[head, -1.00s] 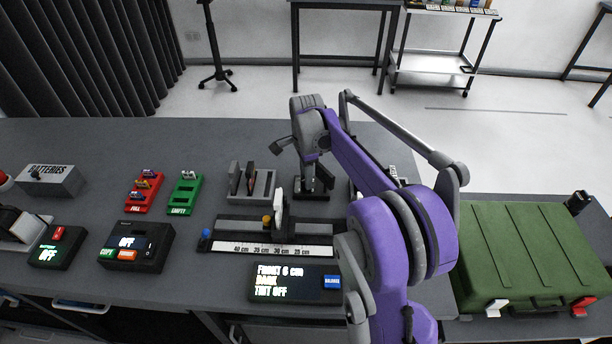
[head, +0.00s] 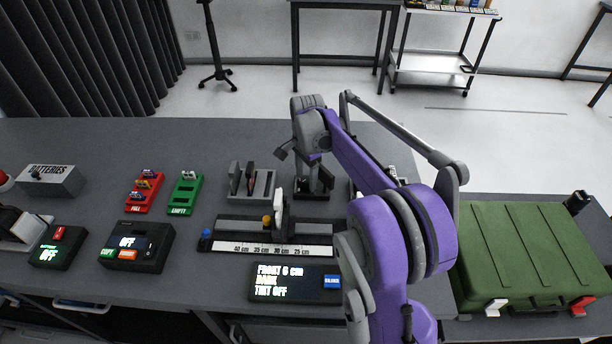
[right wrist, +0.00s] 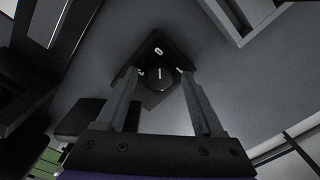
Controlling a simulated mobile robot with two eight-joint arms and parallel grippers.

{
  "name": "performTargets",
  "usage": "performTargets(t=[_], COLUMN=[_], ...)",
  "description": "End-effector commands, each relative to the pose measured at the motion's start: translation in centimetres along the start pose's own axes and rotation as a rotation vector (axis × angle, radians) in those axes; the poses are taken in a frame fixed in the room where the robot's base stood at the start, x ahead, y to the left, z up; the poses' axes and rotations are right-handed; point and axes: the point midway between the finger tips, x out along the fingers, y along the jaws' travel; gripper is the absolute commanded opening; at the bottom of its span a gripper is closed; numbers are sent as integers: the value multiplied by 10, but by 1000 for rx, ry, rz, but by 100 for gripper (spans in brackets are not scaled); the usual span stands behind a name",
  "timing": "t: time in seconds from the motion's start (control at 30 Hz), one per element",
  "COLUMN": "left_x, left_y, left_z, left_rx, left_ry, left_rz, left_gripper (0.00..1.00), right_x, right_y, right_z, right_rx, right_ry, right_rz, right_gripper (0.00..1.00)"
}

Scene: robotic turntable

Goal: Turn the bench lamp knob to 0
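The lamp control is a black box (head: 312,194) on the bench, partly hidden by my right gripper in the head view. The right wrist view shows its dark round knob (right wrist: 155,80) and a white 0 (right wrist: 158,50) beyond it. Small white marks lie to either side, too small to read. A short white line on the knob appears to face the 0. My right gripper (right wrist: 159,76) points down at the box, one finger on each side of the knob. The fingers are spread; contact with the knob cannot be told. My left gripper is not in view.
A slide rail with a scale (head: 272,250) and a display reading FRONT 6 cm (head: 292,283) stand in front of the box. A grey slotted holder (head: 250,183) is close on its left. A green case (head: 535,250) lies at right.

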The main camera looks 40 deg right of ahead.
Motion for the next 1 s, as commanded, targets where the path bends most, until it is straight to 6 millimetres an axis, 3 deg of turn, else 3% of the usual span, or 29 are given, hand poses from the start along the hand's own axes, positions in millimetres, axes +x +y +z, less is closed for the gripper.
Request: performTargets(t=[0.37,0.8,1.0], left_x=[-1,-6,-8], left_y=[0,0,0], left_z=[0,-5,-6], left_rx=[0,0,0], left_ry=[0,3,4], left_rz=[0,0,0], left_gripper=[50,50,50], right_x=[-9,-90,-107], right_y=[0,0,0], right_z=[0,0,0], right_rx=[1,1,1], right_ry=[0,0,0], right_rz=[0,0,0], right_gripper=[69,69,69])
